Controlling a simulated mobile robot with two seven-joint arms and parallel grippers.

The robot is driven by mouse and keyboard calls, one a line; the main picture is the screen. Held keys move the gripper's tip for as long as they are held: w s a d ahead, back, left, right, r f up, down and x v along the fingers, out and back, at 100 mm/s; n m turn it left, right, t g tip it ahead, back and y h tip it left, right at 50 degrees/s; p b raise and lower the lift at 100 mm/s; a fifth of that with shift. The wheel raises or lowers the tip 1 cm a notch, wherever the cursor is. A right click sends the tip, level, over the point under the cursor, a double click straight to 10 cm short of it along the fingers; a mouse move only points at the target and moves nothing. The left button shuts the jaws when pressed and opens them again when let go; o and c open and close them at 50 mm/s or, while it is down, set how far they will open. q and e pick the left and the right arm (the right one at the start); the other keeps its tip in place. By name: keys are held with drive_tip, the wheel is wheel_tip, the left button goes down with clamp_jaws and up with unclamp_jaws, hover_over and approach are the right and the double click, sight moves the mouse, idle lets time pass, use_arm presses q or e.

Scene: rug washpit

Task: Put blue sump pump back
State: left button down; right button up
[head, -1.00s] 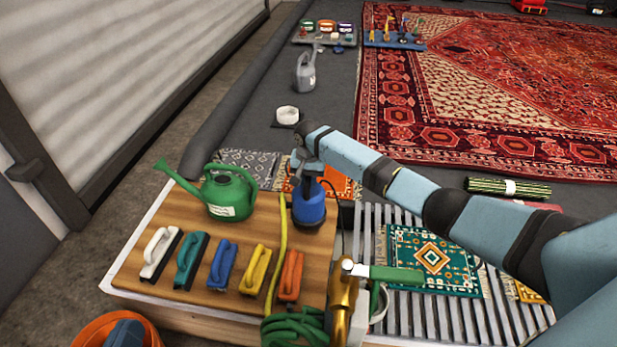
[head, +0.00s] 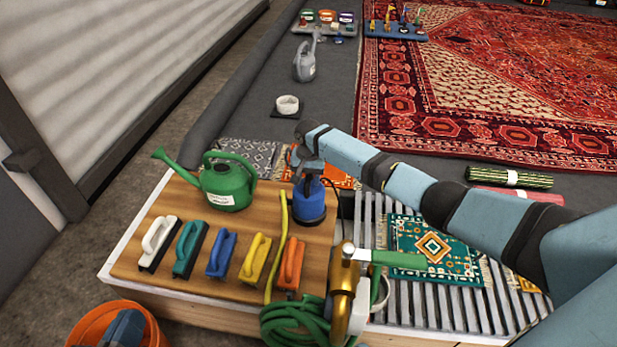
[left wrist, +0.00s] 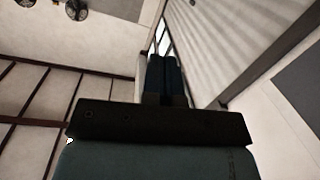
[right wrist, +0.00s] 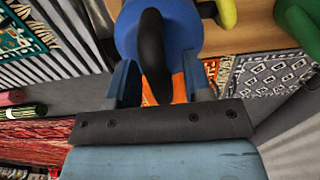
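The blue sump pump (head: 310,205) stands upright on the wooden board, near its right edge beside the yellow strip. My right gripper (head: 309,172) is above its top, coming in from the right. In the right wrist view, the pump's blue body (right wrist: 185,28) and black handle (right wrist: 153,55) show close up. The handle lies between the two fingers of my right gripper (right wrist: 161,88), with gaps on both sides, so the gripper is open. My left gripper (left wrist: 163,75) shows only in its own wrist view, its fingers together and empty, facing walls and ceiling.
A green watering can (head: 228,187) and several brushes share the wooden board (head: 155,205). A slatted grate (head: 410,300) with a small rug lies right. An orange bucket (head: 85,320) stands front left.

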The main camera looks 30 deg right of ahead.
drive_tip(key=shift+r, duration=0.1)
use_arm(q)
wheel_tip(320, 180, up, 7)
drive_tip(key=n+t+p, duration=0.1)
drive_tip(key=t+p, duration=0.1)
drive_tip(key=p, duration=0.3)
drive_tip(key=shift+s+a+t, duration=0.2)
drive_tip(key=shift+t, duration=0.2)
use_arm(e)
wheel_tip(320, 180, up, 12)
drive_tip(key=shift+r, duration=0.1)
